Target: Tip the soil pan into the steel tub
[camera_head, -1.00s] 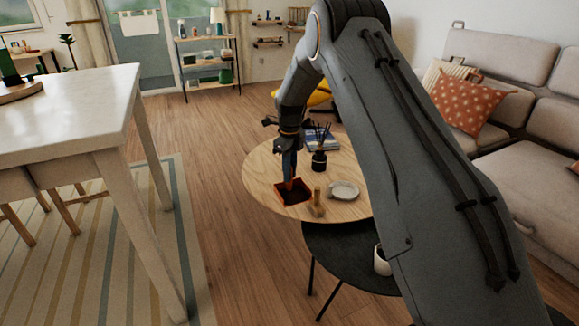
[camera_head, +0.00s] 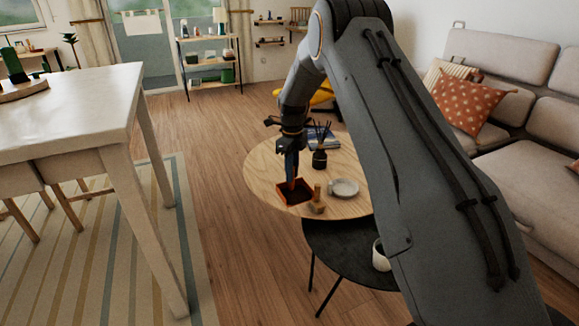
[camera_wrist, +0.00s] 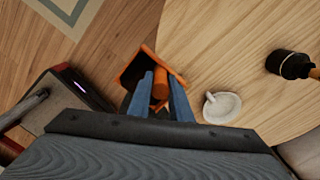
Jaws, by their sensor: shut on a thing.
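The soil pan (camera_head: 296,196) is a small square orange tray with dark soil in it, at the near left edge of the round wooden table. In the wrist view the pan (camera_wrist: 178,70) shows past my fingers and overlaps the table's rim, with floor beyond it. My gripper (camera_head: 291,176) comes down from above and is shut on the pan's orange handle, which shows between the blue fingers in the wrist view (camera_wrist: 161,84). I cannot tell whether the pan touches the tabletop. I see no steel tub in these frames.
The round table (camera_head: 268,165) bears a small wooden object (camera_head: 317,203), a pale dish (camera_head: 344,187), a dark reed diffuser (camera_head: 320,158) and books (camera_head: 324,139). A low black table (camera_head: 335,245) with a white mug (camera_head: 380,257) stands nearer. Wooden floor (camera_head: 225,200) is clear at left.

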